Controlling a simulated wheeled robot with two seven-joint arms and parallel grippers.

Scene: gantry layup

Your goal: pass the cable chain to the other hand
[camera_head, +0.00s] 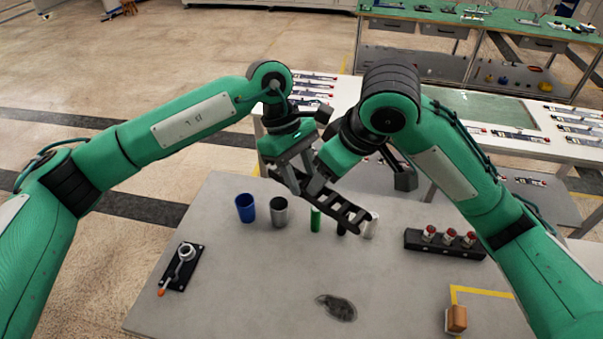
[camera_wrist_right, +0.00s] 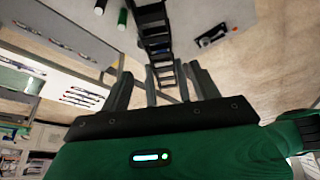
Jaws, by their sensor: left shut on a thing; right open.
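The black cable chain (camera_head: 343,210) is held above the table, slanting down to the right in the head view. My left gripper (camera_head: 292,175) is shut on its upper left end. My right gripper (camera_head: 314,184) reaches in from the right, close beside the left gripper and the chain. In the right wrist view the chain (camera_wrist_right: 155,35) runs down from the top edge into the space between the spread fingers of my right gripper (camera_wrist_right: 160,82). These fingers are open; whether they touch the chain I cannot tell.
On the grey table (camera_head: 250,290) stand a blue cup (camera_head: 245,208), a grey cup (camera_head: 279,211) and a green cylinder (camera_head: 315,219). A black holder with red-topped parts (camera_head: 445,243), an orange-brown block (camera_head: 456,319), a black fixture (camera_head: 181,268) and a dark oval patch (camera_head: 337,307) lie around them.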

